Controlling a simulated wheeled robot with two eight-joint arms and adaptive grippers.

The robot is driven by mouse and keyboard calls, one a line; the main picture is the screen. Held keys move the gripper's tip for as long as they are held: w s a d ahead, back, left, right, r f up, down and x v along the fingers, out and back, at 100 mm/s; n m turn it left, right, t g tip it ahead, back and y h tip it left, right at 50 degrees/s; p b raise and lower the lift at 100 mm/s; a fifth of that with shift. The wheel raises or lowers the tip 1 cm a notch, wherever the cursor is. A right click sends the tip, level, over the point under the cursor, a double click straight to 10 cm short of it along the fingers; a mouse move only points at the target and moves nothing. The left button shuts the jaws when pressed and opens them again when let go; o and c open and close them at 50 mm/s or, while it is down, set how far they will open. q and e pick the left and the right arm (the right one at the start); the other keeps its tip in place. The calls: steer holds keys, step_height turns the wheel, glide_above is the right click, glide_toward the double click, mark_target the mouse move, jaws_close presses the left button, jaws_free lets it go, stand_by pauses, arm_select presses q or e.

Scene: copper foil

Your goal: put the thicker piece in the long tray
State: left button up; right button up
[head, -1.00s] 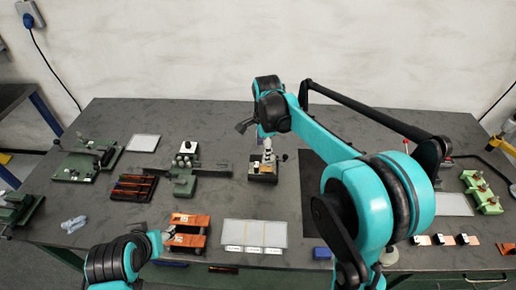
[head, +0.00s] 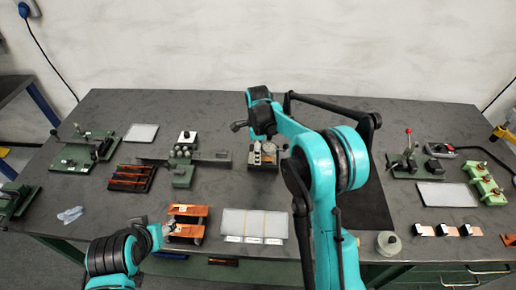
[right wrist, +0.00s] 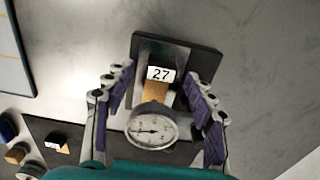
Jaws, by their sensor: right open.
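A copper-coloured piece (right wrist: 157,94) with a white tag reading 27 sits at the dial gauge (right wrist: 152,127) in the right wrist view. The gauge stand (head: 263,163) is at the table's middle in the head view. My right gripper (right wrist: 160,95) is open, its purple-padded fingers on either side of the tagged piece, apparently not touching it. Three white-tagged copper pieces lie at the front right, one of them here (head: 446,230). Which piece is thicker, I cannot tell. A wide pale tray (head: 230,222) has several tags along its front. My left gripper (head: 168,229) is by an orange rack; its fingers are unclear.
The orange rack (head: 188,211) stands at the front left. A dark slotted holder (head: 132,178) and green fixtures (head: 183,172) are behind it. Another pale tray (head: 447,195) and a green block rack (head: 486,183) are at right. A dark mat (head: 365,205) lies partly behind my right arm.

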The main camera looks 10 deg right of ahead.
steer(key=c, duration=1.3)
jaws_close()
steer(key=shift+w+a+p, duration=0.1)
steer(key=shift+w+a, duration=0.15)
steer(key=shift+a, duration=0.6)
steer(key=shift+w+a+p, duration=0.1)
steer(key=shift+w+a, duration=0.15)
steer(key=shift+a, duration=0.65)
steer(key=shift+w+a+p, duration=0.1)
steer(key=shift+w+a, duration=0.15)
steer(key=shift+a, duration=0.6)
steer(key=shift+r, duration=0.1)
step_height(320, 180, up, 7)
steer(key=p, duration=0.4)
steer(key=shift+p, duration=0.3)
